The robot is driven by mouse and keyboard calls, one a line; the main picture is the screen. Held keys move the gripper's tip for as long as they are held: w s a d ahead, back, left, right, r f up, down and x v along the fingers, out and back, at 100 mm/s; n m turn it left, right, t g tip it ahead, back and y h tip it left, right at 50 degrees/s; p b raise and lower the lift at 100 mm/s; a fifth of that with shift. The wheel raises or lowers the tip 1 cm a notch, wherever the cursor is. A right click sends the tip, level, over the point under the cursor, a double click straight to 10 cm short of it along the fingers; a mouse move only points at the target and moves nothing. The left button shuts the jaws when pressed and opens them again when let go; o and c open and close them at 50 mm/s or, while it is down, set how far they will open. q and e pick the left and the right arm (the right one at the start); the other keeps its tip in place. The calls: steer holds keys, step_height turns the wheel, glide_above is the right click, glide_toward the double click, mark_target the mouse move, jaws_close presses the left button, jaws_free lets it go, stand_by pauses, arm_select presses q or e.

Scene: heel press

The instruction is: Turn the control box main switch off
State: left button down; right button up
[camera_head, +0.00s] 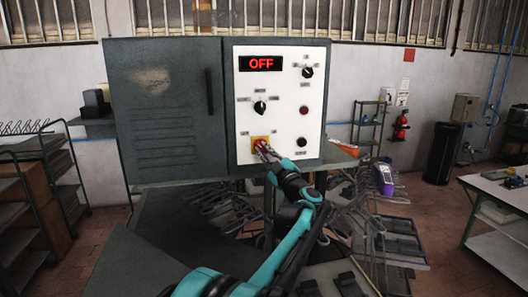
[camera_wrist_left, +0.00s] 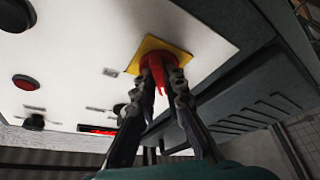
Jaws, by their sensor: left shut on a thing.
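The control box (camera_head: 281,105) has a white panel, and its lit red display (camera_head: 260,63) reads OFF. The main switch (camera_head: 260,143) is a red knob on a yellow square plate at the panel's lower left. My left gripper (camera_head: 264,149) is at the switch, its fingers covering part of the knob. In the left wrist view, my left gripper (camera_wrist_left: 165,82) is shut on the red main switch (camera_wrist_left: 155,62), one finger on each side. The yellow plate (camera_wrist_left: 146,47) shows behind it. My right gripper is in neither view.
The panel also has a black selector knob (camera_head: 260,107), another at the upper right (camera_head: 307,72), and a red button (camera_head: 304,110). A dark cabinet door (camera_head: 165,105) is left of the panel. Racks of metal parts (camera_head: 375,190) stand below right. A worktable (camera_head: 505,190) is at far right.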

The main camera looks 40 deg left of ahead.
arm_select(q)
steer(key=shift+n, duration=0.4)
steer(key=c, duration=1.6)
jaws_free()
steer(key=v, duration=1.2)
steer(key=shift+d, duration=0.1)
